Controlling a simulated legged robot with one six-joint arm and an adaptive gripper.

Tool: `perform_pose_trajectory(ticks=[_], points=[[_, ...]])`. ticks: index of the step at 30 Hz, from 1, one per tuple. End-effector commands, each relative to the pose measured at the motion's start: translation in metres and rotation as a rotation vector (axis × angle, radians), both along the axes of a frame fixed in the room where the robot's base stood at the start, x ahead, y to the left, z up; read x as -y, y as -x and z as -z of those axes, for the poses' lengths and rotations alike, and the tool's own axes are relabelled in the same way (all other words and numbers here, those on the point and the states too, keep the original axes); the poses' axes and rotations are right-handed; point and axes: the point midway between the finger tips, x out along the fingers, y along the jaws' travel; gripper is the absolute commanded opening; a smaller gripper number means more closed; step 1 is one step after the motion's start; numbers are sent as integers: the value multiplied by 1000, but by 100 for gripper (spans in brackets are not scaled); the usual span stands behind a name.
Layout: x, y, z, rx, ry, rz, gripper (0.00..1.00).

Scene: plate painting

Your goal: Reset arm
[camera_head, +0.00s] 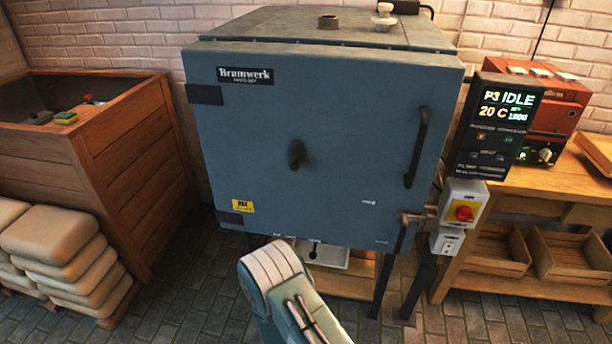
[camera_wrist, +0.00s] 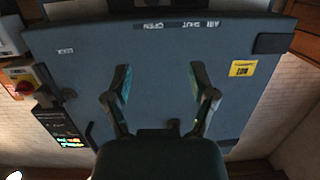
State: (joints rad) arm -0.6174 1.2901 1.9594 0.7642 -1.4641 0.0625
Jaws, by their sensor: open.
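My gripper (camera_wrist: 161,90) is open in the wrist view, its two fingers apart with nothing between them. It faces the blue-grey door of a kiln (camera_wrist: 215,60), which appears upside down there. In the head view my arm rises from the bottom middle in front of the kiln (camera_head: 340,130), and the gripper itself cannot be made out. The kiln door is shut. It has a dark vertical handle (camera_head: 417,147) at right and a dark knob (camera_head: 296,154) in the middle. The latch (camera_head: 412,217) sits at the lower right edge of the door.
A control panel (camera_head: 495,120) reads IDLE and 20 C, above a red-and-yellow switch (camera_head: 463,212). A wooden bench (camera_head: 560,195) with a red device (camera_head: 555,110) stands at right. A wooden bin (camera_head: 125,150) and stacked sacks (camera_head: 60,250) stand at left. Paved floor (camera_head: 190,290) is clear between.

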Motion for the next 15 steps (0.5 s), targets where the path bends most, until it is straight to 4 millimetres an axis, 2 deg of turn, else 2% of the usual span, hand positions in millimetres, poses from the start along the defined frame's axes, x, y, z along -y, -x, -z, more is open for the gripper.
perform_pose_trajectory(ticks=[6,10,15], points=[[-6,-39,-60,-105,-119,-9,74],[-6,-55,-99,-173,-182,-29,74],[-1,-65,-152,-258,-243,-66,74]])
